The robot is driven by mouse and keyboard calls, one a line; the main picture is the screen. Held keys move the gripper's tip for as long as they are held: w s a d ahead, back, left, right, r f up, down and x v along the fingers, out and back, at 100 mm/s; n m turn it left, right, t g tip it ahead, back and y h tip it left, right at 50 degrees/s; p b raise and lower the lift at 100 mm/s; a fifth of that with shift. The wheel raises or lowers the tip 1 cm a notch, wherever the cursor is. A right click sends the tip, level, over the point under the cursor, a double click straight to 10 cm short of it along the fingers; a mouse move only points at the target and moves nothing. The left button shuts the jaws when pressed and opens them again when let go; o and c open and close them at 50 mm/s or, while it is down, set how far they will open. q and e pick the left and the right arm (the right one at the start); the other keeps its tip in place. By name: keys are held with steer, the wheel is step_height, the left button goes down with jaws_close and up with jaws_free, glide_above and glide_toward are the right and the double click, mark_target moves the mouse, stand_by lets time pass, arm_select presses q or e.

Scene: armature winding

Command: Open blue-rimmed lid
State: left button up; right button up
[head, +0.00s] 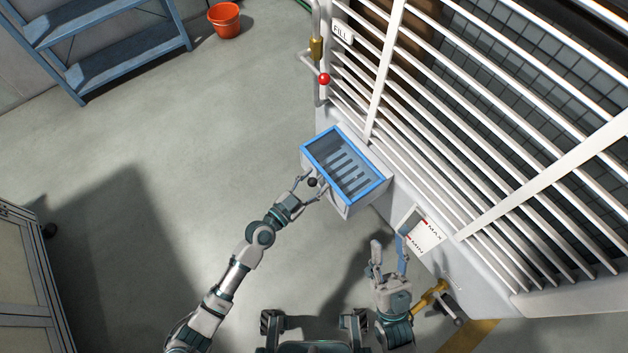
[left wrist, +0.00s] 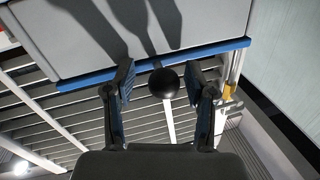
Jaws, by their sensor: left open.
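The blue-rimmed lid (head: 374,192) has a clear, dark-tinted panel and lies shut over a grey slotted box on the white barred wall. Its blue edge also crosses the left wrist view (left wrist: 110,75). A round black knob (head: 312,182) is at the lid's near left side and shows large in the left wrist view (left wrist: 163,83). My left gripper (head: 311,183) is open, with one finger on each side of the knob. In the left wrist view, gaps show between the knob and both fingers. My right gripper (head: 389,254) is open and empty, below and right of the box.
The white barred wall (head: 440,95) fills the right side. A red-knobbed lever (head: 324,79) stands above the box. A MAX/MIN gauge (head: 425,234) and yellow valve (head: 430,298) are near my right gripper.

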arm_select(q)
steer(key=shift+a, duration=0.4)
steer(key=shift+c, duration=0.7)
steer(key=c, duration=0.8)
steer(key=shift+r, duration=0.15)
jaws_close()
arm_select(e)
steer(key=shift+s+a+r, duration=0.15)
steer(key=shift+a, duration=0.2)
